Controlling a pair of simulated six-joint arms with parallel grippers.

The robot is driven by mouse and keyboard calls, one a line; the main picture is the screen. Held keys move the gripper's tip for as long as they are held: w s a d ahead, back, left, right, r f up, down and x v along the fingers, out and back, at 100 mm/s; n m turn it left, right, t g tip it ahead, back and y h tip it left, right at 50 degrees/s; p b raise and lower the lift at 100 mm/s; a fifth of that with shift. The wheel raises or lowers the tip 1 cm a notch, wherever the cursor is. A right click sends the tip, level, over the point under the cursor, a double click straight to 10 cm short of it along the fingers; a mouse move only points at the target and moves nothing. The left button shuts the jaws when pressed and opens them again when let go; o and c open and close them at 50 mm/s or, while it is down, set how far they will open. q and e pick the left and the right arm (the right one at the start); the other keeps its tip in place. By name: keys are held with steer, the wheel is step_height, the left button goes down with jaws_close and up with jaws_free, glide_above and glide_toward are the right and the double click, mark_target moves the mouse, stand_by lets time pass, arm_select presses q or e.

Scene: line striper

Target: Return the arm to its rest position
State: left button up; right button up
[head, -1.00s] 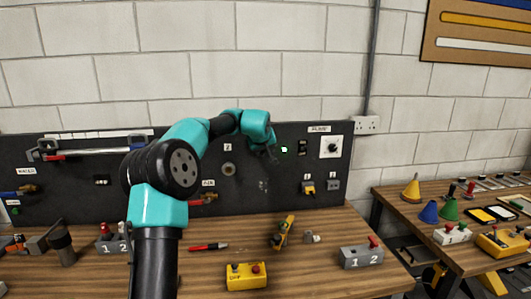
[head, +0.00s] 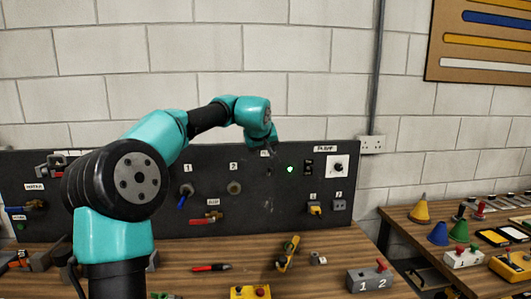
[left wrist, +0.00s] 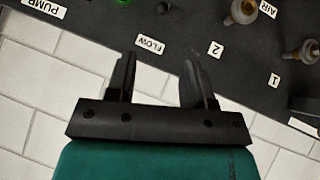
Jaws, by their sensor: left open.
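My left arm is teal and black and rises from the lower left of the head view. Its forearm reaches right in front of the black panel (head: 110,220). My left gripper (head: 272,148) is at the panel's upper part, small and dark there, left of the green light (head: 290,169). In the left wrist view my left gripper (left wrist: 160,78) has its two black fingers apart with nothing between them. The FLOW label (left wrist: 150,46) shows beyond the gap. My right gripper is in neither view.
The panel carries a blue-handled valve (head: 185,195), a red-handled valve (head: 207,217) and a dial (head: 338,167). A side table (head: 400,216) stands right.

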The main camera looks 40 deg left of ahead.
mark_target(270, 168)
arm_select(q)
steer(key=shift+w+f, duration=0.1)
steer(key=x, duration=1.6)
steer(key=shift+a, duration=0.1)
